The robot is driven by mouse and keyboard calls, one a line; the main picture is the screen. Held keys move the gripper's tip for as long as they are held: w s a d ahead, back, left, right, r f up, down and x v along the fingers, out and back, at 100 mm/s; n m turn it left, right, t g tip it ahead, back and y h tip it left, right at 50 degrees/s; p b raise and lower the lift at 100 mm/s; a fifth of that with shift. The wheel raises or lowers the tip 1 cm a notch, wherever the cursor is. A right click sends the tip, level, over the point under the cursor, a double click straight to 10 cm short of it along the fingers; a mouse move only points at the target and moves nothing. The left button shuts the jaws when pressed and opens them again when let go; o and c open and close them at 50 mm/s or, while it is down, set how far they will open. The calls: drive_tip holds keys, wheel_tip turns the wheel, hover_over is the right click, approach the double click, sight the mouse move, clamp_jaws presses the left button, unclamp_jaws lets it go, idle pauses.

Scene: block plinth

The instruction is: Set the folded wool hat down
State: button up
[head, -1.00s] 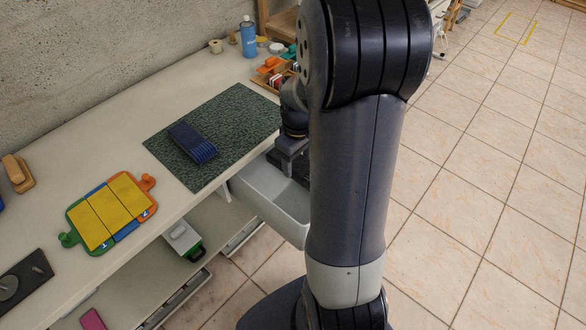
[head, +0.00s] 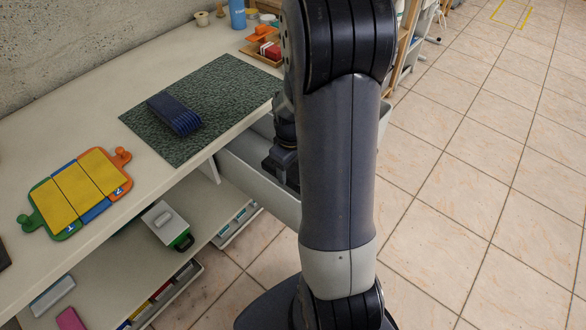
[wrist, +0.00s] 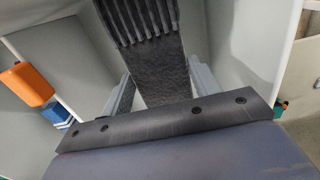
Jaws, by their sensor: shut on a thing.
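My gripper (wrist: 161,92) is shut on a dark grey, ribbed folded wool hat (wrist: 163,72) in the wrist view, with one finger on each side of it. The hat's ribbed part lies toward the top of that view, with smoother knit below. In the head view my wrist reaches over an open light grey drawer (head: 252,178) beside the worktop. My arm hides the fingers and the hat there. I cannot tell whether the hat touches the drawer's bottom.
A dark blue ribbed item (head: 174,114) lies on the green speckled mat (head: 215,88) on the worktop (head: 75,122). A yellow-panelled board (head: 82,190) lies left of it. A blue bottle (head: 237,14) and a wooden tray (head: 262,50) stand at the back. Tiled floor is clear at right.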

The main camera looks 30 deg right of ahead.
sight(291, 170)
wheel_tip(291, 170, down, 8)
drive_tip(key=shift+f+b, duration=0.1)
drive_tip(key=shift+b, duration=0.3)
drive_tip(key=shift+f, duration=0.2)
drive_tip(key=o, duration=1.1)
drive_tip(key=shift+r, duration=0.1)
wheel_tip(291, 170, up, 12)
drive_tip(key=shift+r+p, duration=0.15)
drive_tip(key=shift+p, duration=0.65)
